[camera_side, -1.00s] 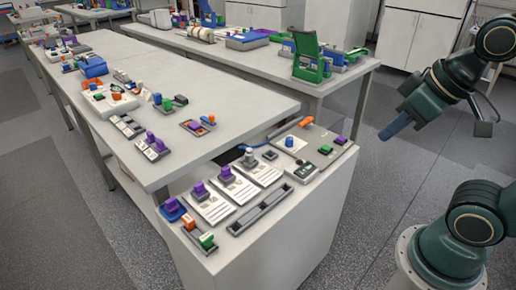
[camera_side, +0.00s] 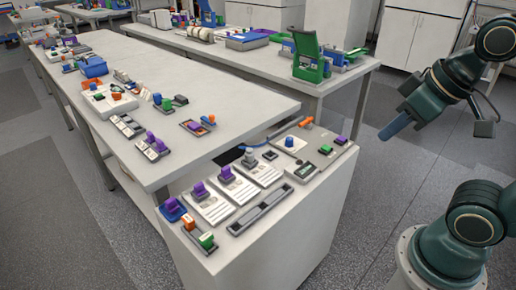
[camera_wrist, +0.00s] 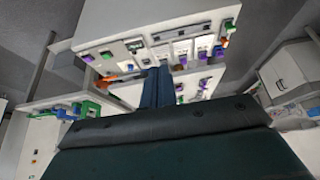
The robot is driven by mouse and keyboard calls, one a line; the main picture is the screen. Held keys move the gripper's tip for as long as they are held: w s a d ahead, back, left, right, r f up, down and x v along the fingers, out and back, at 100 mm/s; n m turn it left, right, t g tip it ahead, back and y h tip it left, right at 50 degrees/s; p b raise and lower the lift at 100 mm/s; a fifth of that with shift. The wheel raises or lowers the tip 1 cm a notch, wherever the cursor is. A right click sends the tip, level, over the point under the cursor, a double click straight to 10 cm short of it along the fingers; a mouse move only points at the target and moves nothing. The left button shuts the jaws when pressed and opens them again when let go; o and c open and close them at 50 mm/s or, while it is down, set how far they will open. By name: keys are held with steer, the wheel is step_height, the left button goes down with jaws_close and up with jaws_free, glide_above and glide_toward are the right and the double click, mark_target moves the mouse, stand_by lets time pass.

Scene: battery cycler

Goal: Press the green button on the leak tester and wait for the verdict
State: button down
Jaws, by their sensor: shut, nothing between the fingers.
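A pale panel at the right end of the near cabinet top carries a green button (camera_side: 326,150), a purple button (camera_side: 340,140), a blue knob (camera_side: 290,142) and a dark display (camera_side: 304,169). I cannot read a label marking it as the leak tester, or any verdict on the display. Another green block (camera_side: 207,240) sits at the cabinet's front-left corner. My gripper (camera_side: 389,132) is shut and empty, its blue fingers in the air right of the cabinet, clear of the buttons. The fingers (camera_wrist: 157,86) also show in the wrist view, with the cabinet top beyond.
Purple-knobbed modules (camera_side: 226,174) and a grey slotted rail (camera_side: 260,212) share the cabinet top. An orange handle (camera_side: 305,122) is at its back edge. A long bench (camera_side: 215,85) with many small devices stands behind. The air between gripper and cabinet is free.

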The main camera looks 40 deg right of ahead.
stand_by(0.7)
steer(key=w+d+f+m, duration=0.1)
steer(key=w+d, duration=0.2)
steer(key=w, duration=0.8)
steer(key=m+t+y, duration=0.1)
steer(key=m+t, duration=0.3)
steer(key=m, duration=0.3)
glide_above(329, 148)
step_height(329, 148, down, 17)
steer(key=shift+a+f, duration=0.15)
steer(key=shift+f, duration=0.05)
steer(key=shift+f, duration=4.3)
